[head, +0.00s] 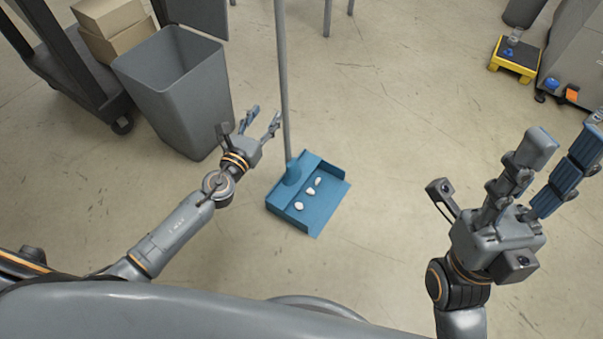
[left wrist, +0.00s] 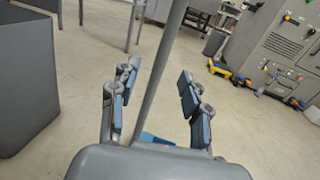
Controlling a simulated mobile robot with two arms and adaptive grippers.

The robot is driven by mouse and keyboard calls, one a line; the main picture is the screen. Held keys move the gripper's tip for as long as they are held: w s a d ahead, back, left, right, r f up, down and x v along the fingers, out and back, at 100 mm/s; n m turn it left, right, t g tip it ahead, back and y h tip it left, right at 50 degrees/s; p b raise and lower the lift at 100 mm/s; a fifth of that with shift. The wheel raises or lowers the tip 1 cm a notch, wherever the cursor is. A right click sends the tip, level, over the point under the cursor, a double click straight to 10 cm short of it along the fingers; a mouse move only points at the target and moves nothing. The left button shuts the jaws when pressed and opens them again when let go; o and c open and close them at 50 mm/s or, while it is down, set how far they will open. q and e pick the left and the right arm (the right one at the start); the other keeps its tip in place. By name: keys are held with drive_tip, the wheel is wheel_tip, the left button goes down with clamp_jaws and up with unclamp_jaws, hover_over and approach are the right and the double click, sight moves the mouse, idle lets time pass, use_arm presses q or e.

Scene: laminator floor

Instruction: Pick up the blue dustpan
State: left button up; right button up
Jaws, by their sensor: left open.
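The blue dustpan (head: 322,209) lies flat on the floor near the middle of the head view. Its long grey handle (head: 283,85) stands upright from the back of the pan. Three small white pieces (head: 310,191) lie in it. My left gripper (head: 264,116) is open and empty, just left of the handle, fingers pointing towards it. In the left wrist view the handle (left wrist: 164,70) shows between the spread fingers (left wrist: 158,75), and only a bit of blue pan (left wrist: 155,138) shows. My right gripper (head: 564,148) is open and empty at the right, away from the dustpan.
A grey bin (head: 175,95) stands close behind my left arm. A dark cart with cardboard boxes (head: 115,22) is at the far left. A yellow-edged platform (head: 515,60) and a grey machine (head: 580,55) are at the upper right. The floor right of the dustpan is clear.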

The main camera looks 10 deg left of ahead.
sight(282, 95)
use_arm(q)
drive_tip(key=shift+w+d+f+b, duration=0.1)
drive_tip(key=shift+w+d+b, duration=0.25)
drive_tip(key=shift+w, duration=1.35)
drive_tip(key=shift+w+d+f+b, duration=0.1)
drive_tip(key=shift+w+d+b, duration=0.25)
drive_tip(key=shift+w, duration=1.4)
drive_tip(key=shift+w+d+f+b, duration=0.15)
drive_tip(key=shift+w+d, duration=0.35)
drive_tip(key=shift+w, duration=1.2)
drive_tip(key=shift+r, duration=0.1)
clamp_jaws()
drive_tip(key=shift+r, duration=0.1)
